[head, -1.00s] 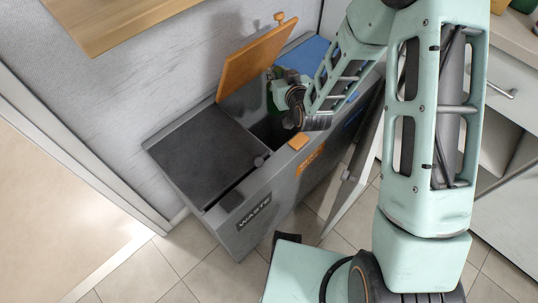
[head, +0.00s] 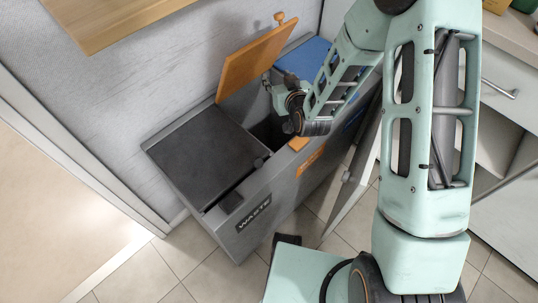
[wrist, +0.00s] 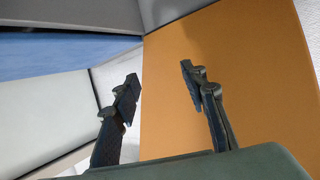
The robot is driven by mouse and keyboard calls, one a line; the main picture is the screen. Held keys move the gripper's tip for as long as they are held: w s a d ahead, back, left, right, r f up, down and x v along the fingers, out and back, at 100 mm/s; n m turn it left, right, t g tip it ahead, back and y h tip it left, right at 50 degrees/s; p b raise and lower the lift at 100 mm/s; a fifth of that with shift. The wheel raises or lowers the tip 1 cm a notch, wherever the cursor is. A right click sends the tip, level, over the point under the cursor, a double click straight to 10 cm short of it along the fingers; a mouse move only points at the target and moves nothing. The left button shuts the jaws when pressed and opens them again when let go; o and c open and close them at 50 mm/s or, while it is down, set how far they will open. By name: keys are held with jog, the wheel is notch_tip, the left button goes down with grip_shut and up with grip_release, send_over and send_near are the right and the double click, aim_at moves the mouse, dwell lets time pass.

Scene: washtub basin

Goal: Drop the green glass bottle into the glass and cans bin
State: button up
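My gripper (wrist: 160,76) is open, and nothing is between its fingers in the wrist view. In the head view my gripper (head: 268,84) is over the open middle compartment of the grey bin unit, close to the raised orange lid (head: 250,62). The orange lid (wrist: 235,50) fills much of the wrist view behind the fingers. The dark opening (head: 266,132) of this compartment is partly covered by my wrist. The orange front label (head: 310,160) is too small to read. The green glass bottle is not seen in either current view.
The compartment marked WASTE has its dark lid (head: 205,150) shut. A blue lid (head: 306,58) lies behind my arm, and it shows in the wrist view (wrist: 60,58). A wooden shelf (head: 130,18) juts from the wall above. A counter with a drawer (head: 505,85) stands at right.

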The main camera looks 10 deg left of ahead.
jog(key=v, duration=0.7)
jog(key=shift+s, duration=0.2)
jog(key=shift+w+d+r, duration=0.1)
jog(key=shift+d, duration=0.05)
